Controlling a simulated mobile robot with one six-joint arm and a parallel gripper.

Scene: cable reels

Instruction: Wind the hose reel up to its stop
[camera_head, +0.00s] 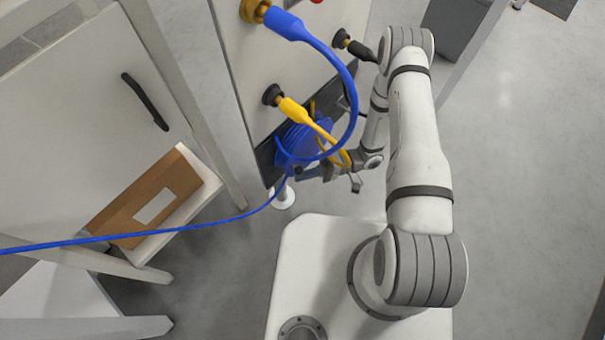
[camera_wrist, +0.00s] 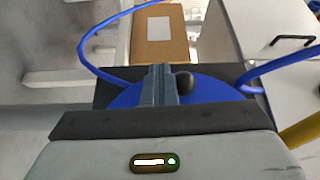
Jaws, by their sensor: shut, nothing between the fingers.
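The blue hose reel (camera_head: 296,141) is on the panel in the head view, partly hidden behind the blue and yellow hoses. Its blue disc (camera_wrist: 215,91) shows behind my fingers in the wrist view. My gripper (camera_wrist: 160,84) is shut and empty in front of the disc, its two fingers together. A dark rounded knob (camera_wrist: 185,82), which looks like the reel's crank handle, is just right of the fingers, not between them. I cannot tell whether they touch. In the head view my gripper (camera_head: 307,174) is at the reel's lower edge. The blue hose (camera_head: 190,230) runs from the reel to the left.
A blue connector hose (camera_head: 344,75) and a yellow one (camera_head: 293,110) loop from the panel (camera_head: 238,60) close to my gripper. A black plug (camera_head: 357,47) sits near my arm. A cardboard box (camera_head: 170,189) lies on a white shelf at left. The floor at right is clear.

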